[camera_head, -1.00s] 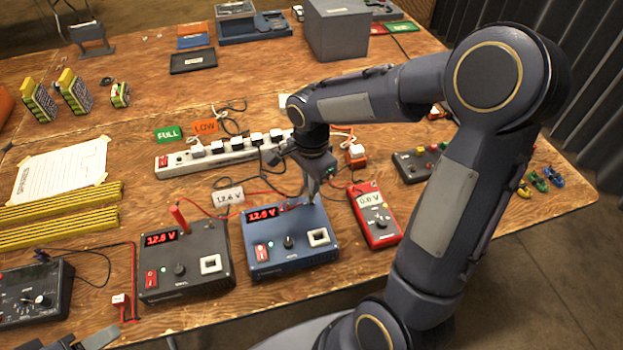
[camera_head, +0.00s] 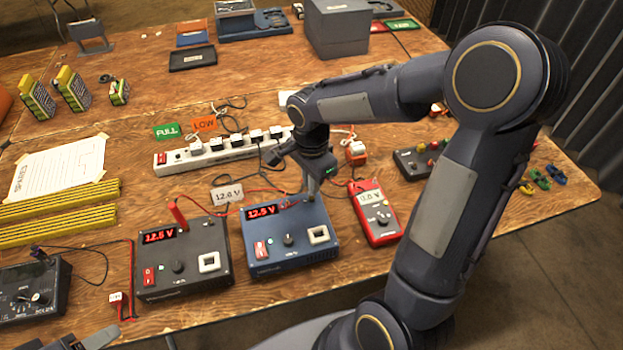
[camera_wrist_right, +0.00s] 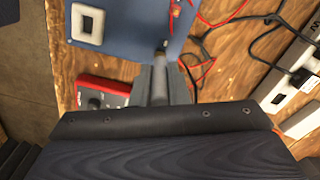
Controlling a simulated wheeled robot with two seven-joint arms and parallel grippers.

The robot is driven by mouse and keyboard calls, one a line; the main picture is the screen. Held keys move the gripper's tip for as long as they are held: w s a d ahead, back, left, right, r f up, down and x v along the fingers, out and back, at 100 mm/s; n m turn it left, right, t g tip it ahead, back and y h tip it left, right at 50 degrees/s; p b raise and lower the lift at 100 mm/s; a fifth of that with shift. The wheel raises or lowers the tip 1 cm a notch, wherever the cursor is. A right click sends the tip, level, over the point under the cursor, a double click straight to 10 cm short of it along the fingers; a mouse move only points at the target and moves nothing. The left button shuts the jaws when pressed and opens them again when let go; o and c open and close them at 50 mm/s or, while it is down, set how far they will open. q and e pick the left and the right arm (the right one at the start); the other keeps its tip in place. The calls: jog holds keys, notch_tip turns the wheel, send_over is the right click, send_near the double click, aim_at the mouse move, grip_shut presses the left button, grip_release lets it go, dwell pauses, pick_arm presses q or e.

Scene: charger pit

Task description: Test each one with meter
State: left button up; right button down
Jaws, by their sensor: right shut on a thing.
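A red meter (camera_head: 376,215) with a display that seems to read 0.0 V lies right of a blue charger (camera_head: 288,258). A black charger (camera_head: 182,278) stands to its left, with a red probe (camera_head: 178,213) upright at its back edge. Both chargers have lit red displays. My right gripper (camera_head: 312,190) is at the blue charger's back right edge. In the right wrist view it is shut on a thin dark probe (camera_wrist_right: 162,46) beside the charger's edge; whether the tip touches is unclear. A grey part of my left gripper (camera_head: 95,340) shows at the bottom left; its jaws are cut off.
A power strip (camera_head: 215,157) with several plugs and loose cables lies behind the chargers. Green FULL (camera_head: 166,131) and orange LOW (camera_head: 204,124) cards lie behind it. Yellow-and-dark battery packs (camera_head: 72,90) stand at the back left. A grey box (camera_head: 337,30) stands at the back.

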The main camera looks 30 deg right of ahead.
jog(key=shift+f+b, duration=0.3)
jog(key=shift+b, duration=0.05)
dwell(0.6)
jog(key=c, duration=1)
grip_release()
jog(key=shift+r+p, duration=2.95)
jog(key=shift+r, duration=0.85)
